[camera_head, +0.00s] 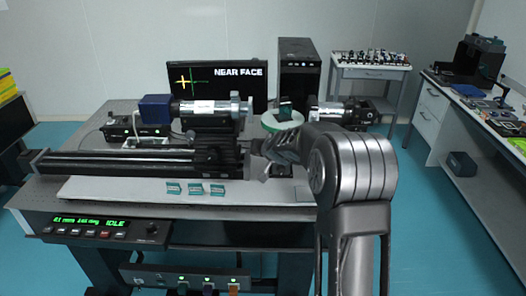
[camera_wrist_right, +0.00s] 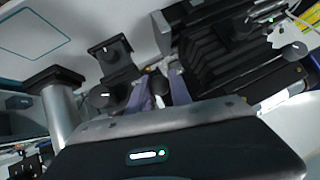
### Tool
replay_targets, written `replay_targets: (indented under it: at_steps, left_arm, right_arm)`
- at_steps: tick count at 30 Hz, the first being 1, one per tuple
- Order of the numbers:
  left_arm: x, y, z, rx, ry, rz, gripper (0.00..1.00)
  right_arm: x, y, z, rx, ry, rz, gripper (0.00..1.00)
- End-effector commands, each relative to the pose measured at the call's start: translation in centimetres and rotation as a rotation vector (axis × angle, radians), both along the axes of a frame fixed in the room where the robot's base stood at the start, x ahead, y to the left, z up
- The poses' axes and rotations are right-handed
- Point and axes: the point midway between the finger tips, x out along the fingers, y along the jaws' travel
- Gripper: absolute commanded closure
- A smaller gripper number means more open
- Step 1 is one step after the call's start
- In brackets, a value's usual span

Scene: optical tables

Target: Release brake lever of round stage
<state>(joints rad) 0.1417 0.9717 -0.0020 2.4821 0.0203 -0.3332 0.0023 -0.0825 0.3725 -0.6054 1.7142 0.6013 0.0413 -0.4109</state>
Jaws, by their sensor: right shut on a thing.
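The round stage (camera_head: 282,121) shows in the head view as a pale green disc with a small dark green piece standing on it. My right gripper (camera_head: 262,152) is low in front of and a little left of it, partly hidden by my own wrist. In the right wrist view its two grey-violet fingers (camera_wrist_right: 160,90) are closed on a small dark part between black knobbed blocks. This part appears to be the brake lever (camera_wrist_right: 157,82), mostly hidden by the fingers; its angle cannot be told. My left gripper is not in view.
A long black rail (camera_head: 115,162) lies left of my right gripper. A silver and blue barrel (camera_head: 205,112) stands behind it and another silver barrel (camera_head: 328,112) right of the stage. Several small green pieces (camera_head: 195,189) lie on the white plate in front. A monitor (camera_head: 217,85) stands behind.

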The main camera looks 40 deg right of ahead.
Motion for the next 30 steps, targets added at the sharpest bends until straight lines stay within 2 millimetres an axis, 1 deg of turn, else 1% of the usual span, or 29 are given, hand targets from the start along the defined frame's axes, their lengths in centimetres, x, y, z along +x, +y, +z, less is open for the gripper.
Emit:
replay_targets:
  at_steps: [2, 3, 9, 18, 23, 30]
  left_arm:
    - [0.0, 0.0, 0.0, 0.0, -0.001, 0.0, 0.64]
    - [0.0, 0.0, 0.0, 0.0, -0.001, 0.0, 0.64]
    - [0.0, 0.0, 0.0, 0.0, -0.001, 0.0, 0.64]
    - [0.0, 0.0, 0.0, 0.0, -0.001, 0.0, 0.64]
    - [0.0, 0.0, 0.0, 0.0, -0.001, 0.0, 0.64]
    - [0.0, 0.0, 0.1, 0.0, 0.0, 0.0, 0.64]
  right_arm:
    - [0.0, 0.0, 0.1, -0.001, -0.002, -0.001, 1.0]
    - [0.0, 0.0, 0.1, -0.002, -0.002, -0.001, 0.72]
    - [0.0, 0.0, 0.1, -0.001, -0.002, -0.001, 0.55]
    - [0.0, 0.0, 0.1, -0.001, -0.002, -0.001, 0.55]
    - [-0.3, 0.2, 0.6, -0.003, -0.004, 0.002, 0.55]
    - [-2.0, 1.1, 2.0, 0.0, -0.005, 0.004, 0.55]
